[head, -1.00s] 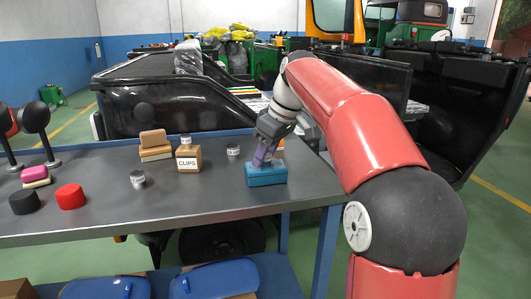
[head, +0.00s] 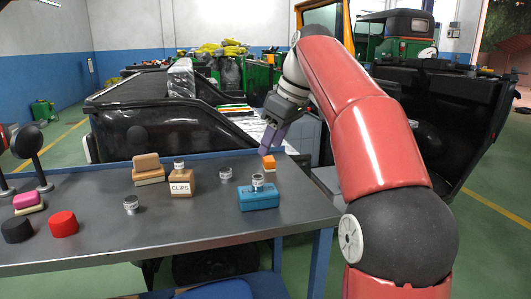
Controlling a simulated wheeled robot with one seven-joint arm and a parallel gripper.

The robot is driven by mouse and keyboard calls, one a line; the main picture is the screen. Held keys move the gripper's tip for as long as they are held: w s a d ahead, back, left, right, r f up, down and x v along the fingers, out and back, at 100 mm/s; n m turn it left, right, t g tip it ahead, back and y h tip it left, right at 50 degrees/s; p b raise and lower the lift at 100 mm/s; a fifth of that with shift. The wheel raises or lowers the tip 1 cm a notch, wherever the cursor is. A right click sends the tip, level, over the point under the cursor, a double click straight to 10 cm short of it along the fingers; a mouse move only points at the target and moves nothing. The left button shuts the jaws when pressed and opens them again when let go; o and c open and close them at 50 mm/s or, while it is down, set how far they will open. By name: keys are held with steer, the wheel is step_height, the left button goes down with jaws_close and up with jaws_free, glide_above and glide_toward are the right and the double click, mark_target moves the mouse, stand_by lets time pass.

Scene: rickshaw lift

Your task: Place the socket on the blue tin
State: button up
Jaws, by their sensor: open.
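The blue tin (head: 259,200) stands on the grey table near its right end. A silver socket (head: 257,183) stands upright on top of the tin. Similar silver sockets stand elsewhere: one on the table (head: 131,205) left of the middle, one (head: 226,175) between the box and the tin, and one (head: 179,166) on the CLIPS box (head: 181,184). My gripper (head: 266,146) is open and empty, above and behind the blue tin, clear of the socket.
Stacked tan blocks (head: 147,168) sit left of the CLIPS box. Red (head: 64,224) and black (head: 17,229) round pieces are at the left. The front middle of the table (head: 190,223) is clear.

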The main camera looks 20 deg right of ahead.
steer(key=s+a+f+m+h, duration=0.2)
steer(key=s+a+f+m, duration=0.2)
steer(key=s, duration=0.5)
steer(key=s+d+f+m+t+h, duration=0.1)
steer(key=s+f+m, duration=0.4)
steer(key=s+f, duration=1.2)
steer(key=shift+f+t, duration=0.7)
steer(key=shift+f, duration=0.15)
